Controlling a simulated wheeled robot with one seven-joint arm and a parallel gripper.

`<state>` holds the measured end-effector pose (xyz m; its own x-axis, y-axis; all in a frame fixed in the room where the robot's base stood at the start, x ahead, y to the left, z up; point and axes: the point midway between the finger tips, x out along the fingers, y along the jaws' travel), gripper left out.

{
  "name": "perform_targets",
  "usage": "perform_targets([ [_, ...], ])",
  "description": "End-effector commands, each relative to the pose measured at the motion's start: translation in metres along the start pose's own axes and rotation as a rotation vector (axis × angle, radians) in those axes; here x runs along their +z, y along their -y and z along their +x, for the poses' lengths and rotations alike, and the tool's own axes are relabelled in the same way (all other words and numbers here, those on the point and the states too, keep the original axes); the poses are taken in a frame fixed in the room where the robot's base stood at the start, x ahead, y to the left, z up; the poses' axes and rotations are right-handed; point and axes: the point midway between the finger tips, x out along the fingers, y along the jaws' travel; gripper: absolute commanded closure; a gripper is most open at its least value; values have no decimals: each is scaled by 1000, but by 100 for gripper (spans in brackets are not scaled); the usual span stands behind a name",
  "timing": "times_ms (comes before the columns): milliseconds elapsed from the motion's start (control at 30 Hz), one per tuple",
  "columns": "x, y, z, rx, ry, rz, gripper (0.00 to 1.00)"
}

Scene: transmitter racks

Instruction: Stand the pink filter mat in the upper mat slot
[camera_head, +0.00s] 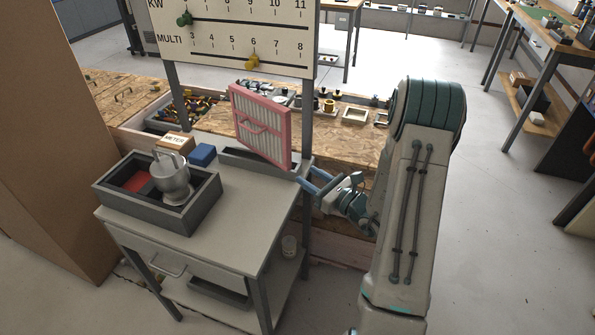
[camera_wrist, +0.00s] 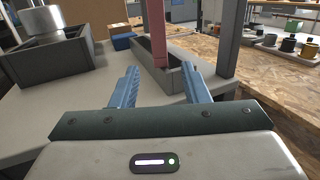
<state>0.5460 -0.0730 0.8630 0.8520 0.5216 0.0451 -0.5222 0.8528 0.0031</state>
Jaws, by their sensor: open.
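The pink filter mat (camera_head: 264,127) has a pink frame, pale pleats and a handle on its face. It stands on edge, leaning a little, at a long grey tray (camera_head: 236,162) on the grey cart's top. In the wrist view the mat (camera_wrist: 157,30) shows as a narrow upright edge, its lower end within the tray (camera_wrist: 152,72). I cannot tell whether it touches the tray floor. My gripper (camera_head: 307,180) is open and empty, just right of the mat's lower corner. Its two blue fingers (camera_wrist: 160,84) point at the tray, apart from the mat.
A grey box (camera_head: 202,205) holding a metal mug (camera_head: 172,182) and a red thing stands on the cart (camera_head: 215,248). A wooden bench with small parts lies beyond.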

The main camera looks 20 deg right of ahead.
Motion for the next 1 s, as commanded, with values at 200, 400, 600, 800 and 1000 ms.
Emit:
perform_targets([
  [200,6,-8,-12,38,-3,-18,58],
  [400,43,-82,1,355,-58,-174,58],
  [600,70,-177,-22,794,-167,-469,58],
  [800,79,-231,-73,1176,-290,-839,58],
  [1000,85,-239,-125,1479,-417,-1285,58],
])
